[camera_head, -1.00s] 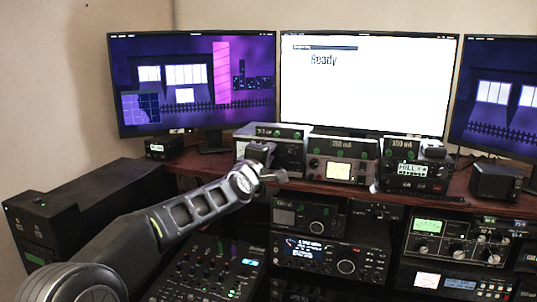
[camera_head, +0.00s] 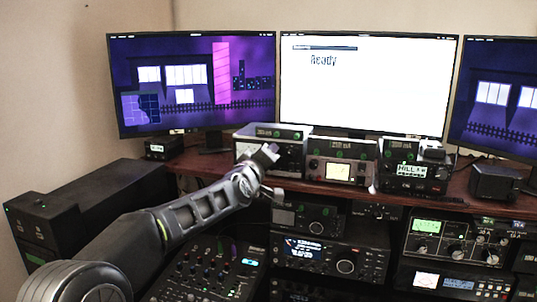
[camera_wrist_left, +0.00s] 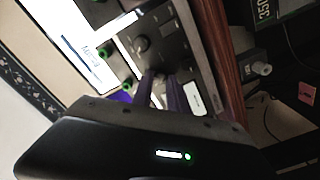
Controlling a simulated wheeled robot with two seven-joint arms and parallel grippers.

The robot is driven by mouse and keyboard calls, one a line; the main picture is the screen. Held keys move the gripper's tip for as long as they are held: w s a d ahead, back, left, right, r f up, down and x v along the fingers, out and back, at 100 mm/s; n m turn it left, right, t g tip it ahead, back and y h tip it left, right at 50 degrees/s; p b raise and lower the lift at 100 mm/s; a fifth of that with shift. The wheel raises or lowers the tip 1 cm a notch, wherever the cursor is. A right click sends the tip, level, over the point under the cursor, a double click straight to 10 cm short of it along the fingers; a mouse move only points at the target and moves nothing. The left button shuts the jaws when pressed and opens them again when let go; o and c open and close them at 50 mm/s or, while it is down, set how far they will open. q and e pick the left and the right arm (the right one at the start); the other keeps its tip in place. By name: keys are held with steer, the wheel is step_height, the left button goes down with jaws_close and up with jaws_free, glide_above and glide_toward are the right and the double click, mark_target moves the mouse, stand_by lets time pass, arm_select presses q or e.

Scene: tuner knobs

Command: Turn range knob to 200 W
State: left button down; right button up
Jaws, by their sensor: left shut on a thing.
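The left tuner box (camera_head: 289,150) stands on the shelf under the white monitor, with a dark display strip and green lights along its top. Its small readout is too blurred to read surely. My left gripper (camera_head: 270,153) is in front of its face and hides part of it. In the left wrist view, the two fingers of my left gripper (camera_wrist_left: 160,80) are shut on a small dark knob (camera_wrist_left: 158,77), mostly hidden between them. Another black knob (camera_wrist_left: 140,44) and a green knob (camera_wrist_left: 103,52) show beside it. My right gripper is not in view.
A middle meter box (camera_head: 340,172) and a right meter box (camera_head: 412,170) stand beside the left one on the wooden shelf (camera_head: 215,167). Radios and a mixer (camera_head: 205,268) fill the space below. A black case (camera_head: 75,215) stands at left.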

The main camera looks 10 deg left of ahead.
arm_select(q)
steer(key=shift+f, duration=0.15)
steer(key=c, duration=1.6)
jaws_free()
steer(key=shift+s, duration=0.1)
steer(key=s+b, duration=0.1)
steer(key=s, duration=0.6)
steer(key=shift+s+a, duration=0.25)
steer(key=shift+s, duration=0.05)
